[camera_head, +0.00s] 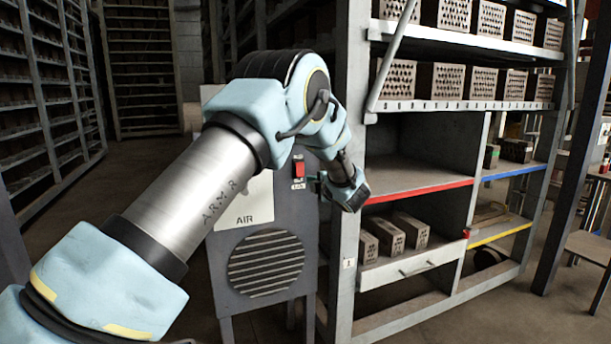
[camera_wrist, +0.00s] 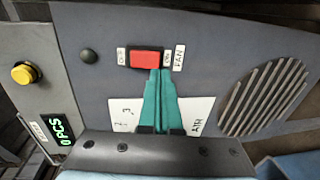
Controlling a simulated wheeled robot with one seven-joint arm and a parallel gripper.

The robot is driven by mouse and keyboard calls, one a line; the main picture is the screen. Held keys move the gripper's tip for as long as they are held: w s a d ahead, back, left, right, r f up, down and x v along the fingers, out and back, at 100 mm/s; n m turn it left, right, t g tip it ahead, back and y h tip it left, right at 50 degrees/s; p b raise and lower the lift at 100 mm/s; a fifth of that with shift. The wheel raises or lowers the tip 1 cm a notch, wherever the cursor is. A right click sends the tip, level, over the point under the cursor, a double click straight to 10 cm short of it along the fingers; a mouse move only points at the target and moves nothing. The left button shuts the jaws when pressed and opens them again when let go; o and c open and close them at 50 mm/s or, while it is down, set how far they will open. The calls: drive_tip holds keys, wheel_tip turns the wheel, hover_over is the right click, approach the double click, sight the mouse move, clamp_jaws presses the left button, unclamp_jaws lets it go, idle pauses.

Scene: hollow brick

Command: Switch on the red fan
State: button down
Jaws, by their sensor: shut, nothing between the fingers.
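The red rocker switch (camera_head: 298,167) sits in a dark frame near the top of a grey cabinet (camera_head: 222,262). In the wrist view the switch (camera_wrist: 145,59) has small labels at both ends, and the right-hand ones include "FAN". I cannot tell which way the rocker is tipped. My gripper (camera_head: 319,181) is at the cabinet's right side, level with the switch. In the wrist view its teal fingers (camera_wrist: 158,73) are shut and empty, and their tips overlap the switch's lower right part. Contact cannot be told. A slatted round vent (camera_wrist: 263,97) is to the right.
A white "AIR" sign (camera_head: 245,203) is on the cabinet, above the vent. A yellow button (camera_wrist: 24,74), a dark round button (camera_wrist: 88,56) and a green display (camera_wrist: 60,128) are left of the switch. The brick shelf's upright (camera_head: 346,120) stands close beside my gripper.

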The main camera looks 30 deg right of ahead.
sight(300, 169)
drive_tip(key=p+x, duration=0.1)
drive_tip(key=x, duration=0.4)
drive_tip(key=shift+f, duration=0.1)
drive_tip(key=shift+w+f+t+b, duration=0.3)
drive_tip(key=shift+f+b, duration=0.1)
drive_tip(key=shift+b, duration=0.8)
drive_tip(key=shift+r, duration=0.4)
